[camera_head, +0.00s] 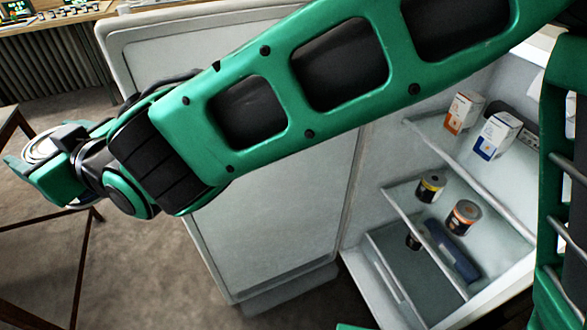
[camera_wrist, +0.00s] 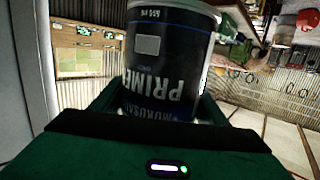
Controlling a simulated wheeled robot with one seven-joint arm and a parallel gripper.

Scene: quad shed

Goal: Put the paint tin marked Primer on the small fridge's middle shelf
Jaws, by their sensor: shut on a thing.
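The paint tin (camera_wrist: 165,62) is dark with a pale rim, and upside-down lettering reading "PRIME" shows on it in the wrist view. My gripper (camera_wrist: 160,108) is shut on it, with a finger at each side. In the head view my gripper (camera_head: 38,168) is at the far left, and only a pale round part of the tin (camera_head: 42,143) shows. The small fridge (camera_head: 372,170) stands open at the right, away from my gripper. Its middle shelf (camera_head: 405,200) is glass and bears a yellow-and-black tin (camera_head: 431,186) and an orange-and-black tin (camera_head: 463,217).
The fridge's open door (camera_head: 270,215) stands between my gripper and the shelves. The upper shelf (camera_head: 440,140) bears two small boxes (camera_head: 495,135) and a dark item. A dark blue object (camera_head: 452,250) and another small tin (camera_head: 414,240) show lower down. A brown metal frame (camera_head: 75,215) is at the left.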

